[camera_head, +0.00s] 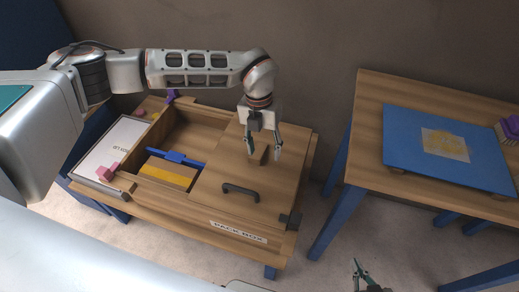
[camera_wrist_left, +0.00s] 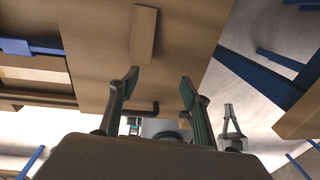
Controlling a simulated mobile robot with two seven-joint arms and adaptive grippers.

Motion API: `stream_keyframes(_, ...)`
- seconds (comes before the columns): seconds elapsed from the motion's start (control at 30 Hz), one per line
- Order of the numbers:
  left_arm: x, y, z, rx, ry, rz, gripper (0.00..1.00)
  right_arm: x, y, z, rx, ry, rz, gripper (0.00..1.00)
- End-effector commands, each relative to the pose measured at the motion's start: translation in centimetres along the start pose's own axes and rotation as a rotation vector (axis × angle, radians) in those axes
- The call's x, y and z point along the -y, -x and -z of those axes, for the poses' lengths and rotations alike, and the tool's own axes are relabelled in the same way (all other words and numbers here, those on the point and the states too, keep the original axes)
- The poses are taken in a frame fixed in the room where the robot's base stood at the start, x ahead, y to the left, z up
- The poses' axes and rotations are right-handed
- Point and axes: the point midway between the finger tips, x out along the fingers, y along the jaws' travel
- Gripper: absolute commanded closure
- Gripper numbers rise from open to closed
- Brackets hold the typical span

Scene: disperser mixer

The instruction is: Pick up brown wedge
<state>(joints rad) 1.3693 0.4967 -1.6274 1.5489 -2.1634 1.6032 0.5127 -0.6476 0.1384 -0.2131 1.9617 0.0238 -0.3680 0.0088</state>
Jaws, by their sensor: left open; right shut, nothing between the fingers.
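The brown wedge (camera_head: 262,157) is a small wooden block on the flat wooden lid of the box. Its colour is close to the lid's. In the left wrist view the wedge (camera_wrist_left: 143,36) lies beyond the fingertips, slightly left of the middle between them. My left gripper (camera_head: 264,151) is open over the lid, pointing down. Its two fingers (camera_wrist_left: 160,80) are apart with nothing between them in the wrist view. My right gripper (camera_head: 358,264) is at the bottom of the head view, away from the box, shut and empty.
A black handle (camera_head: 241,190) stands up from the lid near the wedge. Left of it are an open compartment with a blue tool (camera_head: 175,157), a yellow-brown block (camera_head: 168,174) and a pink block (camera_head: 107,172). A second table (camera_head: 363,140) with a blue board (camera_head: 410,150) stands right, beyond a gap.

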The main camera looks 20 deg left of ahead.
Motion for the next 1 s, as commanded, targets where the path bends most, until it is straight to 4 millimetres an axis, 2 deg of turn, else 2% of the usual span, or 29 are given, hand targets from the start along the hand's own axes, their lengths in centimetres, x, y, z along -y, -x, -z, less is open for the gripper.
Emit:
stream_keyframes(0.03,-1.4,0.7,-0.8,0.019,0.017,-0.040,0.53,0.0,0.0,-0.1,0.001,0.000,0.000,1.00)
stream_keyframes(0.1,-2.6,1.1,-1.4,0.035,0.032,-0.077,0.53,0.0,0.0,-0.1,0.001,0.000,0.000,1.00)
stream_keyframes(0.2,-3.3,0.9,-1.8,0.044,0.042,-0.098,0.53,0.0,-0.1,-0.1,0.001,0.000,0.000,1.00)
stream_keyframes(0.57,-3.5,-2.3,-2.0,0.043,0.041,-0.096,0.53,0.0,-0.1,-0.2,0.000,0.002,-0.001,1.00)
stream_keyframes(0.8,-3.9,-5.7,-2.3,0.042,0.041,-0.095,0.53,-0.1,-0.2,-0.4,0.002,0.004,-0.002,1.00)
stream_keyframes(1.0,-3.9,-6.3,-2.4,0.045,0.040,-0.095,0.53,-0.1,-0.2,-0.4,0.002,0.007,-0.003,1.00)
